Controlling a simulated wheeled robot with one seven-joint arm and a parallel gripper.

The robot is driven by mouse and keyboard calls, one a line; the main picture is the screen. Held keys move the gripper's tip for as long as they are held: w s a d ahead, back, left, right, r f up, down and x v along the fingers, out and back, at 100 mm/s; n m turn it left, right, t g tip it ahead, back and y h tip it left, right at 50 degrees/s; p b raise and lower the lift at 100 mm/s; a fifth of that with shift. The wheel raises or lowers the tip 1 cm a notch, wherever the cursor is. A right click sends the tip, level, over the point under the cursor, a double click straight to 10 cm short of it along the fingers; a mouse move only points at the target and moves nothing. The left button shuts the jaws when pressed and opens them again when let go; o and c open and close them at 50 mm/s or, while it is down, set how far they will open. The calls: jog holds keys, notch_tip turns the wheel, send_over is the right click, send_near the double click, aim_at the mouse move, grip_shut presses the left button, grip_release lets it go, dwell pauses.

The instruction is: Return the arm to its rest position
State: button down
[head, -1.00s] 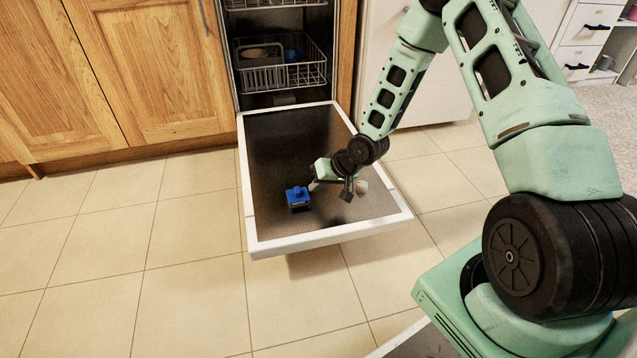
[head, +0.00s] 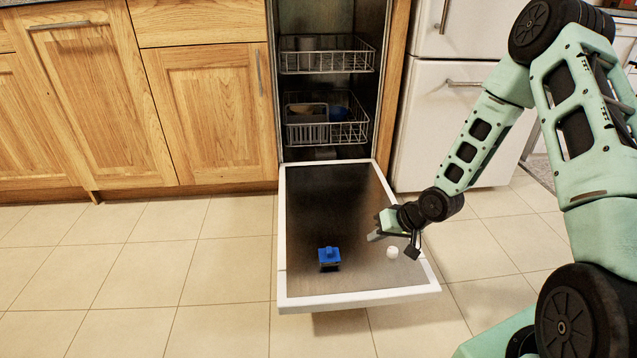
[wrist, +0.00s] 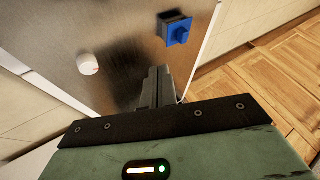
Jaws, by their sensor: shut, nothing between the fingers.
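My gripper (head: 374,236) is above the open dishwasher door, at the end of my arm reaching in from the right. In the wrist view its fingers (wrist: 158,88) are together with nothing between them. The fingers are apart from the blue-topped block (head: 329,257), which sits on the door to the left of the gripper; it also shows in the wrist view (wrist: 178,32). A small white round object (head: 392,252) rests on the door just below the gripper; in the wrist view it shows (wrist: 87,64) at the left.
The dishwasher door (head: 300,290) lies folded down in front of the dishwasher. Inside are an upper rack (head: 325,58) and a lower rack (head: 345,130) holding some items. Wooden cabinets (head: 205,115) stand left, a white fridge (head: 440,130) right. The tiled floor (head: 130,275) at left is clear.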

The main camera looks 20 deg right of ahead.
jog(key=s+a+r+n+g+h+p, duration=0.2)
jog(key=s+a+r+n+g+p, duration=0.25)
jog(key=a+r, duration=1)
jog(key=s+a+r+n+g+h+p, duration=0.15)
jog(key=s+a+r, duration=0.25)
jog(key=s+r, duration=0.55)
jog(key=s+a+r+n+p, duration=0.2)
jog(key=s+a+r+n, duration=0.15)
jog(key=s+r, duration=0.6)
jog(key=s+r+p, duration=0.2)
jog(key=r+p, duration=1.6)
jog(key=s+r+p, duration=0.1)
jog(key=r+p, duration=1.7)
jog(key=p, duration=0.1)
jog(key=shift+s+p, duration=0.3)
jog(key=shift+s, duration=0.05)
jog(key=shift+a+f, duration=0.1)
